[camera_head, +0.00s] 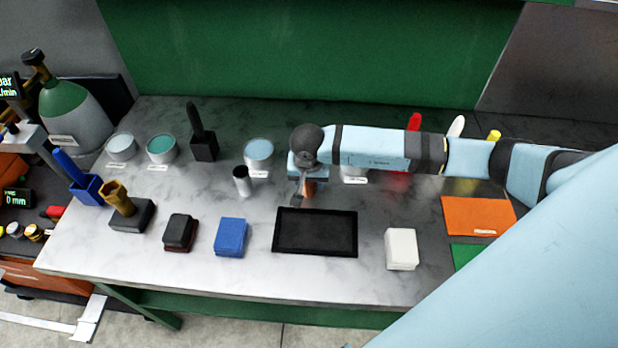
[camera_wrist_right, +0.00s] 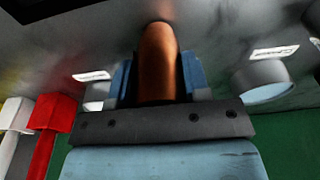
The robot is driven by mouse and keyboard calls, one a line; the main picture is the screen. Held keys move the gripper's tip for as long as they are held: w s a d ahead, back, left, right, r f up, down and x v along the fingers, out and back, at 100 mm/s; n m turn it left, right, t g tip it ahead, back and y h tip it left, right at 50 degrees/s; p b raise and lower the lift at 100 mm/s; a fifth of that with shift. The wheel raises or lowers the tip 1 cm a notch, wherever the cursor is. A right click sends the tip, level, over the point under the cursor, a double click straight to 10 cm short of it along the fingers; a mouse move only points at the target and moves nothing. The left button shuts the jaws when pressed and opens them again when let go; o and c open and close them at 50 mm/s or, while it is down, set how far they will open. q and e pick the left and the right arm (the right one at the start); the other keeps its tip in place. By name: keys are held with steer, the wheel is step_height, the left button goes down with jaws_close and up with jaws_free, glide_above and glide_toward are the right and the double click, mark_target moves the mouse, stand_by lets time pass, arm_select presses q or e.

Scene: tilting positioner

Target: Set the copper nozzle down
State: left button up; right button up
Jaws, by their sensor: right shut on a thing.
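The copper nozzle (camera_wrist_right: 158,65) is a copper-brown cylinder with a rounded end, between the two blue fingers of my right gripper (camera_wrist_right: 158,80) in the right wrist view. In the head view the right gripper (camera_head: 303,186) is behind the black tray, with a bit of the copper nozzle (camera_head: 309,188) showing below it. The gripper is shut on the nozzle. Whether the nozzle touches the bench top cannot be told. My left gripper is not in view.
A black tray (camera_head: 315,210) lies in front of the gripper. A small dark-capped cylinder (camera_head: 241,181) stands to its left, and a round tin (camera_head: 258,155) behind that. Blue (camera_head: 230,237), dark (camera_head: 180,232) and white (camera_head: 401,249) blocks line the front. Bare bench (camera_head: 375,215) lies right of the tray.

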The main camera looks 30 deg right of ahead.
steer(key=shift+f, duration=0.1)
steer(key=shift+f, duration=0.15)
steer(key=o, duration=1)
steer(key=shift+o, duration=0.2)
